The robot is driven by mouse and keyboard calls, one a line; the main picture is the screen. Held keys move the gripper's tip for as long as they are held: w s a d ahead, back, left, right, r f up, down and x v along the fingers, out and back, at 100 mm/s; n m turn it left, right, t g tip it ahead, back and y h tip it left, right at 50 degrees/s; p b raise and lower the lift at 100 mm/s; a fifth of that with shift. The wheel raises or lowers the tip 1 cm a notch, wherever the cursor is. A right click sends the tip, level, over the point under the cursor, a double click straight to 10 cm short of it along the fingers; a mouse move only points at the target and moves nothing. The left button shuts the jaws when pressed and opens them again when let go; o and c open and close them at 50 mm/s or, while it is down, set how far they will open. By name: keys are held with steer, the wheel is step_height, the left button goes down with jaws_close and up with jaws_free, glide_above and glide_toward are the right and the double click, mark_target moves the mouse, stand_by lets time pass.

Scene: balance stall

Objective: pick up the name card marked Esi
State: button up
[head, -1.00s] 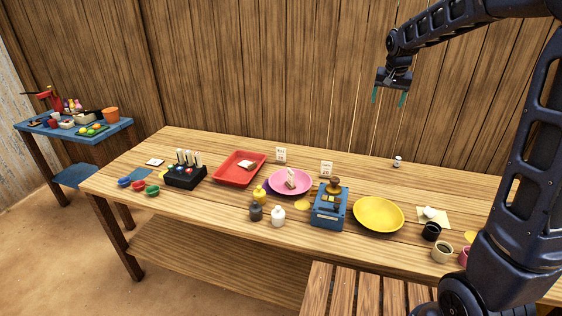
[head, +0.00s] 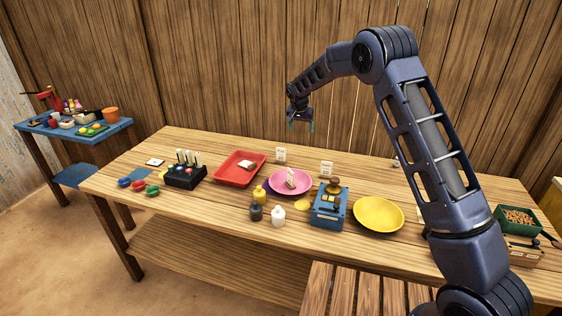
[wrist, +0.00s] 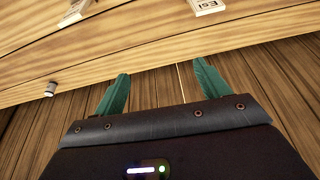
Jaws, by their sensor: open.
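The name card marked Esi (wrist: 208,6) is a small white card with dark letters, cut off by the top edge of the wrist view. By its place, it matches the white card (head: 281,155) standing at the back of the wooden table, behind the red tray and pink plate; its letters are too small to read in the head view. My gripper (head: 301,126) is open and empty, in the air above and slightly right of that card. Its two green fingers (wrist: 161,75) are apart in the wrist view, with only wall boards and table edge beyond them.
A second white card (head: 326,169) stands to the right; another upright card (head: 291,177) is on the pink plate (head: 307,184). A red tray (head: 228,178), blue box (head: 326,217) and yellow plate (head: 378,214) stand nearby. The plank wall (head: 240,90) rises close behind the table.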

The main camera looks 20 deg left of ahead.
glide_toward(281, 153)
step_height(281, 153, down, 2)
steer(key=x, duration=1)
steer(key=shift+w+f, duration=0.2)
steer(key=shift+w, duration=0.35)
steer(key=c, duration=1.1)
